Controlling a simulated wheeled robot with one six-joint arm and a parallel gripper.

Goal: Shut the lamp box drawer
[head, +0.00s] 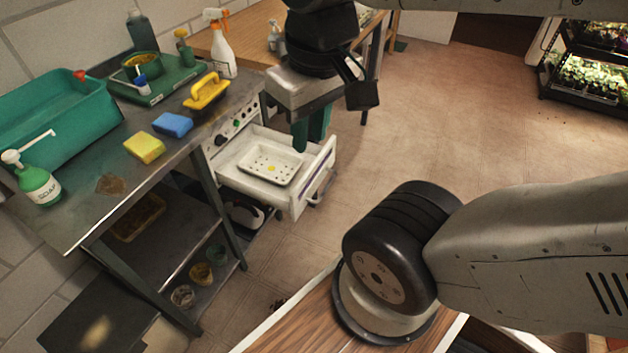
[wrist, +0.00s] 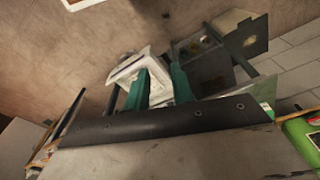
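The lamp box (head: 236,127) is a pale unit with knobs on its face, at the bench's right end. Its white drawer (head: 256,190) is pulled well out toward the right, and the drawer front carries a handle. A white perforated dish (head: 270,166) with a yellow spot lies inside. My gripper (head: 309,146) points down with teal fingers at the drawer's far side, near the front panel. In the wrist view the fingers (wrist: 161,67) are apart, with the white drawer (wrist: 130,70) behind and between them. I cannot tell whether they touch the drawer.
The metal bench (head: 105,187) holds a green tub (head: 50,115), a soap bottle (head: 38,182), sponges (head: 173,125), a yellow-handled brush (head: 206,92) and a spray bottle (head: 221,50). A wooden table (head: 250,35) stands behind. The floor right of the drawer is clear.

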